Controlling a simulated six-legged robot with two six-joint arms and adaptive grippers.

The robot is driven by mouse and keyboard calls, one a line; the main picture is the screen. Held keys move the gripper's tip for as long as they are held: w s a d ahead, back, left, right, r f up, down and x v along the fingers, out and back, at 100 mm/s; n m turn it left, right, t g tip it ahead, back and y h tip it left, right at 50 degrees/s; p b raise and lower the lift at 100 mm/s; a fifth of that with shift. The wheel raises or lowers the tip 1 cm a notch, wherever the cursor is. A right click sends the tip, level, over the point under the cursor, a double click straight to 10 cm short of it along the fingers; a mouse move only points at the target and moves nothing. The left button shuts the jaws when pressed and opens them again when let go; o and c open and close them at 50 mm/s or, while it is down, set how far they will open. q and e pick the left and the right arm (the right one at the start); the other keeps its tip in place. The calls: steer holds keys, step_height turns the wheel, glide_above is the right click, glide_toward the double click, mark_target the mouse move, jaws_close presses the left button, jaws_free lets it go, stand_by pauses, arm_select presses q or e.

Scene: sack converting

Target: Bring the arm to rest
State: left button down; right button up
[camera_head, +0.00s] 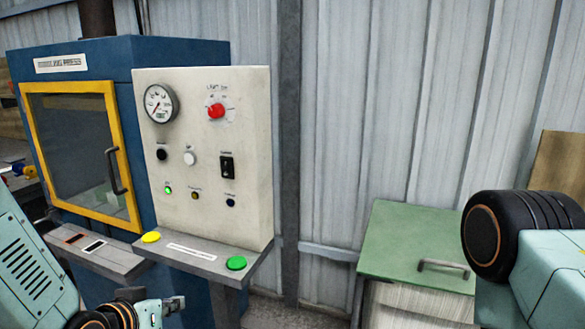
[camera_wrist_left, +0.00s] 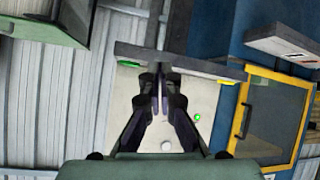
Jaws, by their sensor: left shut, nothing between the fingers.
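My left arm (camera_head: 30,270) comes in at the lower left of the head view. My left gripper (camera_head: 174,304) is low in front of the blue press, below the button shelf, and partly cut off by the bottom edge. In the left wrist view the gripper (camera_wrist_left: 161,82) has its two dark fingers together, with nothing between them. Behind the fingers is the cream control panel (camera_wrist_left: 182,145), seen turned over. A part of my right arm (camera_head: 550,270) shows at the right edge of the head view; its gripper is out of view.
The blue press (camera_head: 180,58) has a yellow-framed door (camera_head: 75,140). The control panel (camera_head: 210,140) carries a gauge, a red knob and a lit green lamp. Its shelf (camera_head: 205,258) has a yellow button (camera_head: 151,237) and a green button (camera_head: 236,263). A green-topped cabinet (camera_head: 405,235) stands right.

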arm_select(q)
steer(key=s+f+g, duration=0.3)
steer(key=s+f, duration=0.4)
steer(key=s, duration=0.3)
steer(key=s+f+g+y, duration=0.1)
steer(key=s+f+g, duration=0.3)
steer(key=s+f, duration=0.4)
steer(key=s+f+g+y, duration=0.1)
steer(key=s+f+g, duration=0.3)
steer(key=s+f, duration=0.4)
steer(key=s, duration=0.6)
steer(key=shift+f+b, duration=0.25)
steer(key=shift+b, duration=0.05)
